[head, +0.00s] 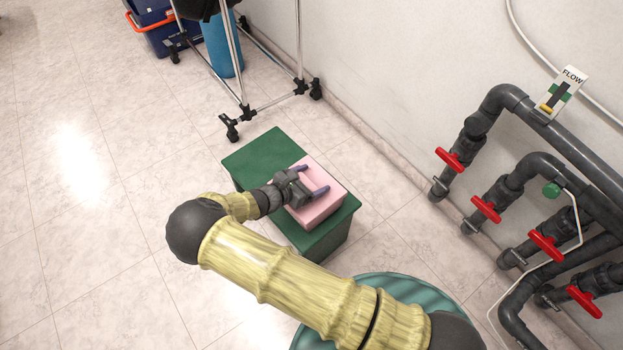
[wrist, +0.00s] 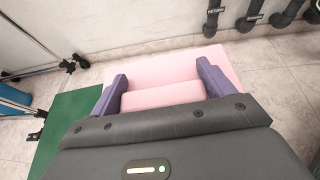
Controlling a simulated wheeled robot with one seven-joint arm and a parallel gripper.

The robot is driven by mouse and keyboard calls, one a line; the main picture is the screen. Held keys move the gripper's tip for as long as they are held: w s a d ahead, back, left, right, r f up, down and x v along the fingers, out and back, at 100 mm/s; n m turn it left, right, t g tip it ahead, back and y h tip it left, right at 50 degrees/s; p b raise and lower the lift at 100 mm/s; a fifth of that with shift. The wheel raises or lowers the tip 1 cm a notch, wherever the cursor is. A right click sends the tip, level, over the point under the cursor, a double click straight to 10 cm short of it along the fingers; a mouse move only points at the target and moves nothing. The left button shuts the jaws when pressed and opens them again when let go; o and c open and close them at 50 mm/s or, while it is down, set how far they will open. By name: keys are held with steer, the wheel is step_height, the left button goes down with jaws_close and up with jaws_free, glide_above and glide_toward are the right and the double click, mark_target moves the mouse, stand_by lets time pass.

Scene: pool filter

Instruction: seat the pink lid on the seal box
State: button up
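A pink box-shaped piece (head: 322,207), with flat top and sides, sits on the green stand (head: 258,160). It also shows in the wrist view (wrist: 165,68), with a raised pink block (wrist: 163,96) nearer to me. I cannot tell where the lid ends and the seal box begins. My gripper (head: 309,181) is over the pink piece, its two purple fingers wide apart. In the wrist view the fingers (wrist: 162,82) flank the raised block, which fills the gap between them; I cannot tell whether they press on it. My gripper hides part of the pink top.
Grey pipes with red valve handles (head: 486,209) line the wall at the right. A wheeled metal rack (head: 246,105) stands behind the stand. A teal round container (head: 430,288) is partly hidden under my arm. The tiled floor at the left is clear.

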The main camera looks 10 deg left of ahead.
steer(key=o, duration=0.3)
steer(key=p+v, duration=0.3)
steer(key=v, duration=1.4)
steer(key=shift+s+a+p, duration=0.1)
steer(key=shift+a+p, duration=0.15)
steer(key=shift+p, duration=0.1)
